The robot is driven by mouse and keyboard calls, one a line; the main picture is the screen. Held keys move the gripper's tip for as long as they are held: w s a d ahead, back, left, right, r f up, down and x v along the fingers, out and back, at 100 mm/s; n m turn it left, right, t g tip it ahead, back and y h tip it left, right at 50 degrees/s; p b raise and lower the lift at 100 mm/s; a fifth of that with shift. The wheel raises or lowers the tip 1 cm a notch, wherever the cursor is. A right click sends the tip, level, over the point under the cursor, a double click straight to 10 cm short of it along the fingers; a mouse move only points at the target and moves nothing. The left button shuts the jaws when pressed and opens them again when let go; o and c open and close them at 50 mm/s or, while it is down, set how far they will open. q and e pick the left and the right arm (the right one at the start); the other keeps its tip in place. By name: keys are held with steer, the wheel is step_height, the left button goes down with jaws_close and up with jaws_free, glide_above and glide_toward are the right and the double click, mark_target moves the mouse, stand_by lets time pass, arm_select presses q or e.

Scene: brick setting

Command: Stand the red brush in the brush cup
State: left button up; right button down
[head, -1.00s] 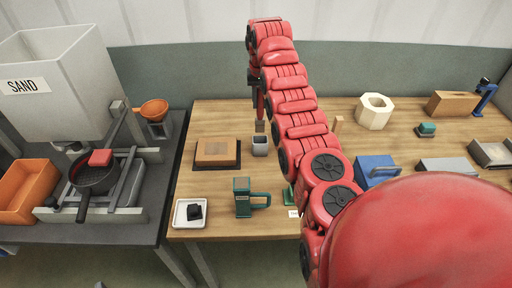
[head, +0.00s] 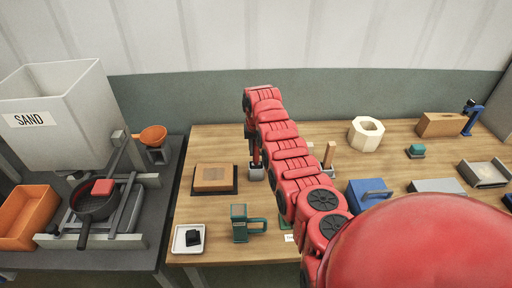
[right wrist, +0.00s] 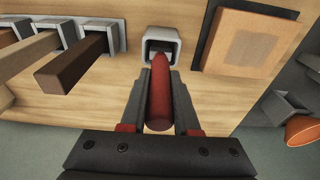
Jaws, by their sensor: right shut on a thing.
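The red brush (right wrist: 159,92) is held between the two fingers of my right gripper (right wrist: 160,105), which is shut on it. In the head view the gripper (head: 254,152) hangs at the end of my red right arm, directly over the small grey square cup (head: 257,174). The cup also shows in the right wrist view (right wrist: 176,50), where the brush's far end overlaps its opening. I cannot tell whether that end is inside the cup or just above it. My left gripper is not in view.
A brown block on a dark base (head: 214,178) sits left of the cup. A green mug-like holder (head: 239,225) and white tray (head: 178,246) stand in front. Wooden bars (right wrist: 68,62) in grey holders are beside the cup. A blue block (head: 366,197) lies right of my arm.

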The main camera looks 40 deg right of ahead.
steer(key=shift+f, duration=0.15)
steer(key=shift+f, duration=0.15)
steer(key=c, duration=0.6)
jaws_free()
steer(key=shift+c, duration=0.2)
